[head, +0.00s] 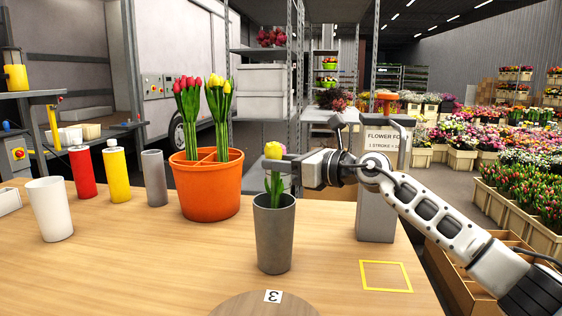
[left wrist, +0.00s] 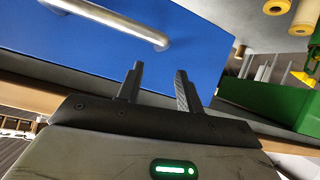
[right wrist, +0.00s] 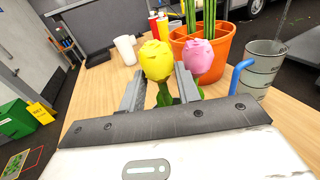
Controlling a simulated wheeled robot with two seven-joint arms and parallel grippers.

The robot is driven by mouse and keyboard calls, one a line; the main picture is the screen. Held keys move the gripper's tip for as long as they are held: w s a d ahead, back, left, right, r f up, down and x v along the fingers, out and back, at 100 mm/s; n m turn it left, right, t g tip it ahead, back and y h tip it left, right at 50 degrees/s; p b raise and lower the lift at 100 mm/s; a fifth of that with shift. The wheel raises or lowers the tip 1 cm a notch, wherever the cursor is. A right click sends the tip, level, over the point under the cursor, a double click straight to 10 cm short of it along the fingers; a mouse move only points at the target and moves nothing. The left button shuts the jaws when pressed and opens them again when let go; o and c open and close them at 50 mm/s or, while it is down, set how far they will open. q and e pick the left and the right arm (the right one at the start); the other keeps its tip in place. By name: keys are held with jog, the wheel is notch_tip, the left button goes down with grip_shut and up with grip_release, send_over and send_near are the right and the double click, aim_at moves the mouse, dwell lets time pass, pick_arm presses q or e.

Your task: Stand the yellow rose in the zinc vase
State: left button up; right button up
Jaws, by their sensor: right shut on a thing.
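The yellow rose (head: 273,150) is upright, its bloom above the dark grey zinc vase (head: 274,238) and its green stem and leaves reaching down at the vase's mouth. How deep the stem goes is hidden. My right gripper (head: 283,163) is shut on the rose just below the bloom, above the vase. In the right wrist view the yellow bloom (right wrist: 157,61) stands between the fingers. A pink bloom (right wrist: 198,58) is close beside it, by the right finger; its stem is mostly hidden. My left gripper (left wrist: 158,88) shows only in its wrist view, open and empty.
An orange pot (head: 208,190) with red and yellow tulips stands behind left of the vase. A grey cylinder (head: 154,178), yellow bottle (head: 117,175), red bottle (head: 82,173) and white cup (head: 50,210) stand further left. A grey dispenser (head: 376,205) stands right. The yellow-outlined square (head: 386,276) is bare.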

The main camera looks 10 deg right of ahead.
jog(key=shift+f, duration=0.3)
jog(key=shift+f+b, duration=0.35)
jog(key=shift+f, duration=0.05)
jog(key=o, duration=1.7)
jog(key=shift+r, duration=0.1)
jog(key=shift+o, duration=0.2)
